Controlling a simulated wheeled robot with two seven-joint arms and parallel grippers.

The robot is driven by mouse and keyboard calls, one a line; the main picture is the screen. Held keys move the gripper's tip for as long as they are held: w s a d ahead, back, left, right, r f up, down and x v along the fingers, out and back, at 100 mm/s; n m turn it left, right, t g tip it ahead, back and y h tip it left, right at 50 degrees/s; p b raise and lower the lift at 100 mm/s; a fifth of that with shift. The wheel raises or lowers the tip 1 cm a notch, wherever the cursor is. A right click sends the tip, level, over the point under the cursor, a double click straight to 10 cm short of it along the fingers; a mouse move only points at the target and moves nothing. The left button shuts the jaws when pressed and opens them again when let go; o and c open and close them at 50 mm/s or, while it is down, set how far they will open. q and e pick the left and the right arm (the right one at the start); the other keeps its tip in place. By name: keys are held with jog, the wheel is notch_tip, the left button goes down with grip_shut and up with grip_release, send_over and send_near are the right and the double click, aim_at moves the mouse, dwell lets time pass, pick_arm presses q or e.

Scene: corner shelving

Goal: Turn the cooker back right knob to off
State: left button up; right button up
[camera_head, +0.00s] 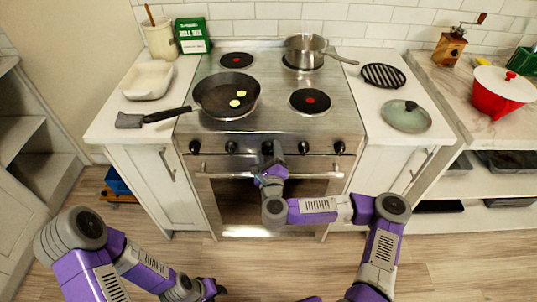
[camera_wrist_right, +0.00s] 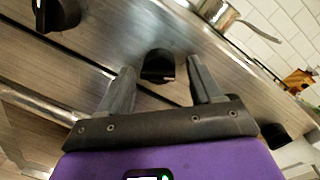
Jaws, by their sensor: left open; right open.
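The cooker (camera_head: 285,128) has a row of several black knobs along its front panel. My right gripper (camera_head: 272,155) is at the middle knob (camera_head: 267,147) in the head view and partly covers it. In the right wrist view the right gripper (camera_wrist_right: 160,80) is open, with a black knob (camera_wrist_right: 158,66) between and slightly beyond its fingertips; contact cannot be told. Other knobs (camera_wrist_right: 57,14) show to the left and lower right (camera_wrist_right: 275,135). No knob labels are readable. My left gripper (camera_head: 212,289) is low at the bottom edge, open and away from the cooker.
A saucepan (camera_head: 305,50) stands on the back right burner; its handle points right. A frying pan (camera_head: 227,95) covers the front left burner, handle over the left counter. The back left burner (camera_head: 237,60) and front right burner (camera_head: 310,102) are bare. The oven door handle (camera_head: 320,175) runs below the knobs.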

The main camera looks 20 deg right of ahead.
jog(key=c, duration=1)
jog(key=shift+r, duration=0.1)
jog(key=shift+r+n+p, duration=0.2)
jog(key=shift+n+p, duration=0.5)
jog(key=shift+p, duration=0.35)
jog(key=n+p, duration=0.4)
jog(key=shift+r, duration=0.15)
jog(key=n+p, duration=0.2)
jog(key=n, duration=0.1)
jog(key=shift+g+h, duration=0.3)
jog(key=shift+n+p, duration=0.6)
jog(key=shift+n, duration=0.9)
